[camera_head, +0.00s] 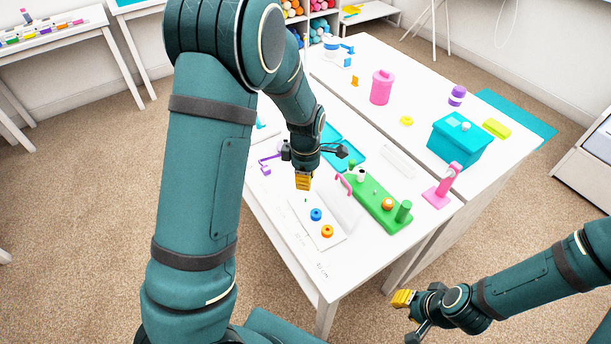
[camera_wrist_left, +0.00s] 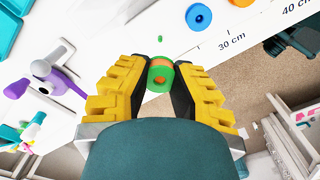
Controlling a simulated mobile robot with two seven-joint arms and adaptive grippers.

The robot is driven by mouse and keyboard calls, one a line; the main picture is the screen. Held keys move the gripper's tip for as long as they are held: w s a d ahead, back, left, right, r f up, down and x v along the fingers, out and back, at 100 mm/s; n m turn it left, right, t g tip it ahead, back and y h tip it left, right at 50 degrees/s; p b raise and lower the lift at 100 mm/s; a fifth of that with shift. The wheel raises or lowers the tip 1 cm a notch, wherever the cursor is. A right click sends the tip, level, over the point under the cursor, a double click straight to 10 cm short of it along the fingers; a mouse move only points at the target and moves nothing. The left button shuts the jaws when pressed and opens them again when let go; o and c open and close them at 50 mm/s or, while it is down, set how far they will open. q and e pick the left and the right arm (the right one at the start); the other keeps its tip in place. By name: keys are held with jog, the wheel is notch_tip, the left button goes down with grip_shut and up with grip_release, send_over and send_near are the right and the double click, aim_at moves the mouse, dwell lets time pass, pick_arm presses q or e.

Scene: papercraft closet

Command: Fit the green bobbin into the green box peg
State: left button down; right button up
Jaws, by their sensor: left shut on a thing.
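In the left wrist view, my left gripper (camera_wrist_left: 161,88) is shut on the green bobbin (camera_wrist_left: 161,83), which shows a green rim and an orange band between the yellow fingers. In the head view, my left gripper (camera_head: 303,183) points down over the white board, and its fingers hide the bobbin. A small green peg (camera_wrist_left: 160,38) stands on the board just beyond the fingertips, apart from the bobbin; it also shows in the head view (camera_head: 306,200). A blue bobbin (camera_head: 316,214) and an orange bobbin (camera_head: 327,231) sit on the white board (camera_head: 325,243). My right gripper (camera_head: 403,299) is off the table, its opening unclear.
A green base (camera_head: 368,207) with a green cylinder (camera_head: 404,211) and an orange piece (camera_head: 387,204) lies right of the board. A pink stand (camera_head: 442,188), teal box (camera_head: 460,142) and pink jar (camera_head: 381,87) are farther back. Purple parts (camera_wrist_left: 48,78) lie left of the gripper.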

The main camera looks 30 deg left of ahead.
aim_at(306, 198)
pick_arm(q)
jog(key=shift+f+b, duration=1.8)
jog(key=shift+f, duration=1.05)
jog(key=shift+p, duration=0.6)
jog(key=shift+f+b, duration=0.8)
jog(key=shift+f, duration=0.45)
jog(key=c, duration=0.9)
grip_release()
jog(key=shift+r, duration=0.1)
notch_tip(306, 198, up, 12)
jog(key=shift+f, duration=0.1)
